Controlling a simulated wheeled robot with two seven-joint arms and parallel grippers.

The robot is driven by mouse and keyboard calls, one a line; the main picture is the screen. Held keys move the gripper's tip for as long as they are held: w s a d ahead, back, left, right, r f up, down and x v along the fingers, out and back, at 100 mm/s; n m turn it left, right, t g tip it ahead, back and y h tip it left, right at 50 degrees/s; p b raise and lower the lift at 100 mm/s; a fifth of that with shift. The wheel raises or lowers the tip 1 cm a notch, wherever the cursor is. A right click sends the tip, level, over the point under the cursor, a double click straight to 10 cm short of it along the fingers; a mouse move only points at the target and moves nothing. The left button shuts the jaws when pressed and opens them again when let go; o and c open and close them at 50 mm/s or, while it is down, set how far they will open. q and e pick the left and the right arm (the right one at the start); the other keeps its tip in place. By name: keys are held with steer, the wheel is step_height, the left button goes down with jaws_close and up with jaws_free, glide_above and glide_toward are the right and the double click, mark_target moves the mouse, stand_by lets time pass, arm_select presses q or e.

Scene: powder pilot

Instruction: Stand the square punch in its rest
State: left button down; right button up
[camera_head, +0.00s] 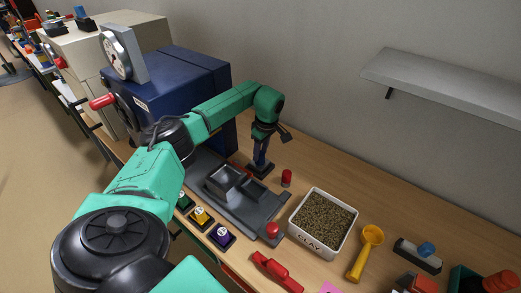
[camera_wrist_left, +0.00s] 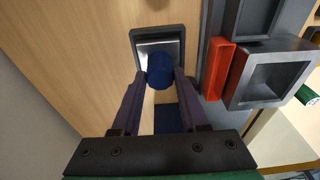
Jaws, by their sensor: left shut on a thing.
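The square punch shows as a blue round grip (camera_wrist_left: 160,70) between the fingertips of my left gripper (camera_wrist_left: 160,78) in the left wrist view. The fingers are shut on it. Just beyond it is the rest (camera_wrist_left: 181,40), a square dark-rimmed holder with a pale metallic surface inside. In the head view my left gripper (camera_head: 262,148) points down over the rest (camera_head: 260,172), behind the grey press tray. The punch's lower end is mostly hidden, so I cannot tell whether it is seated. My right gripper is not in view.
The grey tray (camera_head: 250,208) with square die cavities lies close beside the rest. A small red piece (camera_head: 287,178), a clay box (camera_head: 323,224), a yellow scoop (camera_head: 364,252) and a red-handled tool (camera_head: 276,270) are nearby. A blue cabinet (camera_head: 185,85) stands behind my left arm.

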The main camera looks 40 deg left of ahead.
arm_select(q)
steer(key=shift+f, duration=0.25)
steer(key=shift+f, duration=0.25)
steer(key=shift+c, duration=1.8)
jaws_free()
steer(key=shift+r+b, duration=0.1)
steer(key=shift+b, duration=0.2)
